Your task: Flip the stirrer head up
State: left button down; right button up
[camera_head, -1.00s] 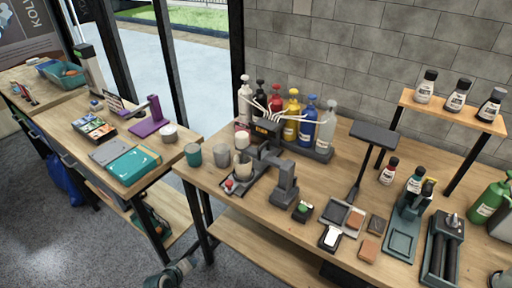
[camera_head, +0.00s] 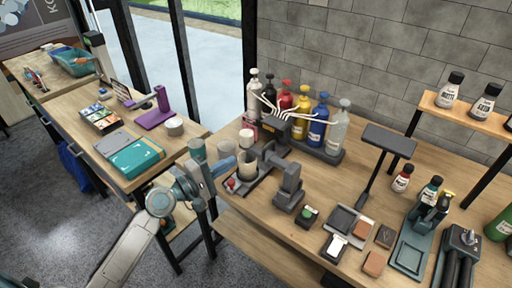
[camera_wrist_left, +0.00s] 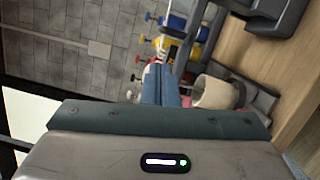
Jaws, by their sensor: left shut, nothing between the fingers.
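The stirrer is a dark grey machine; its post (camera_head: 289,185) stands to the right of a light cup (camera_head: 247,167). Its head arm (camera_head: 275,160) reaches from the post toward the cup. A red button (camera_head: 231,183) sits at the front of its base. My left gripper (camera_head: 233,161) is shut and empty, just left of the cup. In the left wrist view, my shut fingers (camera_wrist_left: 160,85) point toward the bottles, with the cup (camera_wrist_left: 212,92) to their right and a dark machine part (camera_wrist_left: 270,18) at the upper right. Whether the fingers touch anything is unclear.
Pump bottles with white tubes, including a blue bottle (camera_head: 319,122), stand in a rack behind the stirrer. A small box with a green button (camera_head: 308,214) lies in front. A black flat-topped stand (camera_head: 389,141) is to the right.

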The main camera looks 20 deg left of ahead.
pick_arm(q)
jog(key=p+x, duration=0.4)
jog(key=x, duration=0.6)
jog(key=shift+w, duration=0.15)
